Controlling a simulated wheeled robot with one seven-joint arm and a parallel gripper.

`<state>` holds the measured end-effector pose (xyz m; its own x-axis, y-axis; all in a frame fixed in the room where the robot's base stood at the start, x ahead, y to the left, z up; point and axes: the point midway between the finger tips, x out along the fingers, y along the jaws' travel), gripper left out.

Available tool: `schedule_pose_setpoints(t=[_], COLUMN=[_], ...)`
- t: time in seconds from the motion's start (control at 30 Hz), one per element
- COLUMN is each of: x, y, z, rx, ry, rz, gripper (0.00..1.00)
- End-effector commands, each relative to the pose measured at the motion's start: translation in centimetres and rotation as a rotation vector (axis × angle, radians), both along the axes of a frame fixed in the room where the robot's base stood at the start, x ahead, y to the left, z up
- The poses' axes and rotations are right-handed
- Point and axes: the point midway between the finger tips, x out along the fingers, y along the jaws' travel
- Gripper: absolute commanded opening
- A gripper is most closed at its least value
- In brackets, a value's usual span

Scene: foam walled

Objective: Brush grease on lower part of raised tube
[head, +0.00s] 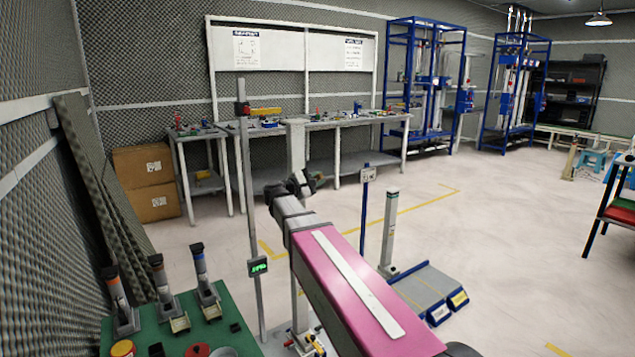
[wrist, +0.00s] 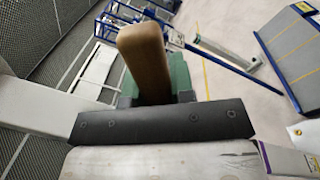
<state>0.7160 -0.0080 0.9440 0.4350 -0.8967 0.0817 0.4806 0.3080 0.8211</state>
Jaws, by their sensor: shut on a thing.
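In the wrist view my gripper (wrist: 158,97) is shut on a brown wooden piece, apparently the brush handle (wrist: 145,58). Its bristles are not visible. In the head view my pink arm reaches up-left from the bottom, and its dark end (head: 290,187) hides the gripper's fingers and the brush. A tall thin grey post (head: 249,190) with a green-lit display stands left of the arm. A shorter grey upright tube (head: 390,230) stands right of the arm beside a blue-edged platform. I cannot tell which is the raised tube, and no grease is discernible.
A green table (head: 150,335) at lower left holds several tool stands and small pots. The platform (head: 428,292) lies on the floor at right. Workbenches (head: 345,124) line the back wall, and blue frames (head: 425,85) stand behind.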

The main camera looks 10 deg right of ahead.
Motion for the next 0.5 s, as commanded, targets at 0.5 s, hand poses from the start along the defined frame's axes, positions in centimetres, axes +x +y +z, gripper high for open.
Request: schedule_pose_setpoints(t=[0.5], x=[0.1], y=[0.0], z=[-3.6], rx=[-0.001], ry=[0.001], rz=[-0.001], gripper=[0.0])
